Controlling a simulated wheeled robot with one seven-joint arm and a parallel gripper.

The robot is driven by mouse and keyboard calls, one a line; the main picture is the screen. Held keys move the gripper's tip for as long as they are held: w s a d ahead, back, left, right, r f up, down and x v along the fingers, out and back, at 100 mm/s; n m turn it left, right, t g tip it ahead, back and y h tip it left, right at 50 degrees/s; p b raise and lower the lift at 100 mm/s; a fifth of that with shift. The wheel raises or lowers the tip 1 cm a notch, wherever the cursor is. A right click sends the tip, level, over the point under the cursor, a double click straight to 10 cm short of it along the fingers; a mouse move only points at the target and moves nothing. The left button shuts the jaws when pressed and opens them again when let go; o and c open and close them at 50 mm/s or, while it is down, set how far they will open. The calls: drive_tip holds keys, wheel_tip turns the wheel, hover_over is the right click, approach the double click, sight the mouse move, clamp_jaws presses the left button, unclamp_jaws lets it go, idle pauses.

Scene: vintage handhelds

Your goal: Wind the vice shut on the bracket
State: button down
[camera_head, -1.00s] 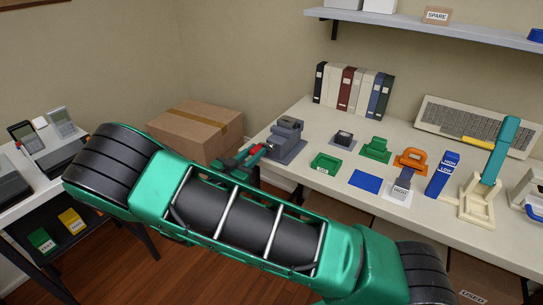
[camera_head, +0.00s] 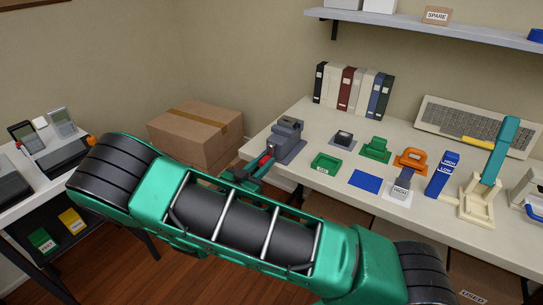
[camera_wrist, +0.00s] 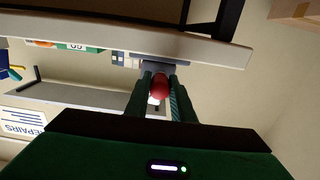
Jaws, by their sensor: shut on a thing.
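The grey vice (camera_head: 288,138) stands at the left end of the workbench. Its red handle knob (camera_head: 266,160) is at its near left side, over the bench edge. My gripper (camera_head: 262,167) is at that side of the vice. In the wrist view, the red knob (camera_wrist: 160,87) sits between the two fingers of my gripper (camera_wrist: 160,97), which are shut on it. The grey vice body shows in part beyond the fingers. I cannot make out the bracket in the vice jaws or how wide they stand.
On the workbench (camera_head: 330,132), right of the vice, are a green tray (camera_head: 326,163), a grey block (camera_head: 343,138), a blue mat (camera_head: 366,181) and an orange-handled device (camera_head: 411,160). A cardboard box (camera_head: 196,133) stands behind my arm. A side table with handhelds is at left.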

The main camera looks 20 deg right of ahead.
drive_tip(key=shift+d+r, duration=0.2)
drive_tip(key=shift+s+d+r, duration=0.25)
drive_tip(key=shift+s+d, duration=0.3)
drive_tip(key=shift+s, duration=0.35)
drive_tip(key=shift+r, duration=0.1)
drive_tip(key=shift+s+d+r, duration=0.45)
drive_tip(key=shift+s+r, duration=0.2)
drive_tip(key=shift+r, duration=0.1)
drive_tip(key=shift+s+d+r, duration=0.1)
drive_tip(key=shift+r, duration=0.35)
drive_tip(key=c, duration=1.7)
unclamp_jaws()
drive_tip(key=shift+r, duration=0.1)
